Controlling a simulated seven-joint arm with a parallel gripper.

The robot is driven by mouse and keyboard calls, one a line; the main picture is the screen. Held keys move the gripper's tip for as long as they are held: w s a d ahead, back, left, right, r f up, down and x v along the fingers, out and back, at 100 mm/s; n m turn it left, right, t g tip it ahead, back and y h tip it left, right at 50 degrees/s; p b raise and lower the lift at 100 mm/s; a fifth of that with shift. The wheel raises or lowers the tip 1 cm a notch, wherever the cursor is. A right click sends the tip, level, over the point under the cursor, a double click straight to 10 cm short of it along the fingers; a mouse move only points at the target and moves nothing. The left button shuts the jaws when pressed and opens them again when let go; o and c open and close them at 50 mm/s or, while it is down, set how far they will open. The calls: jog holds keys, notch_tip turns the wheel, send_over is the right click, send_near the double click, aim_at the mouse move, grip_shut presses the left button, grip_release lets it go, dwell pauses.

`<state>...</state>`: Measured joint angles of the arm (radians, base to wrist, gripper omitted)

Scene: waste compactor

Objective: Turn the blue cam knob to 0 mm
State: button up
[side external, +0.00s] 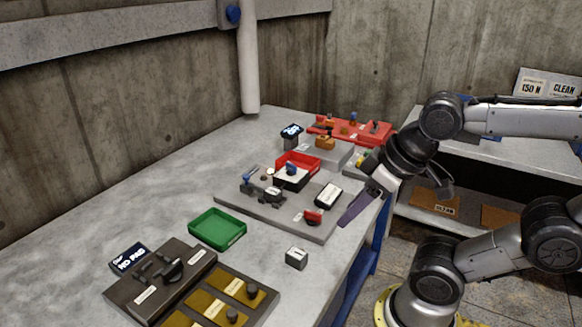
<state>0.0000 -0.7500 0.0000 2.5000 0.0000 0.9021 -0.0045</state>
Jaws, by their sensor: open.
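Several small blue parts show in the side external view, and I cannot tell for sure which is the cam knob. One blue knob (291,168) sits on a black and white block near the red tray, in the middle of the grey base plate. Another blue part (248,178) stands at the plate's left side. Any scale or mm reading is too small to read. My gripper (362,192) is open at the plate's right edge, tilted downward, with a purple finger showing. It is apart from both blue parts and nothing shows between its fingers.
The grey base plate (285,225) also carries a red-topped part (313,217). A green tray (217,229) and dark fixture (160,277) lie nearer the camera. A small grey block (296,258) stands near the table's edge. A red tray (350,130) is at the back. The table's left is clear.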

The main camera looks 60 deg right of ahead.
jog(key=w+d+r, duration=0.1)
jog(key=w+r, duration=0.4)
jog(key=r, duration=0.5)
jog(key=w+d+r+g, duration=0.1)
jog(key=w+d+r, duration=0.15)
jog(key=w, duration=0.35)
jog(key=w+d+r+g, duration=0.1)
jog(key=w+d+r, duration=0.1)
jog(key=w+d, duration=0.3)
jog(key=m+g, duration=0.4)
send_over(291, 164)
notch_tip(291, 164, down, 14)
notch_tip(291, 164, down, 13)
jog(key=shift+c, duration=0.2)
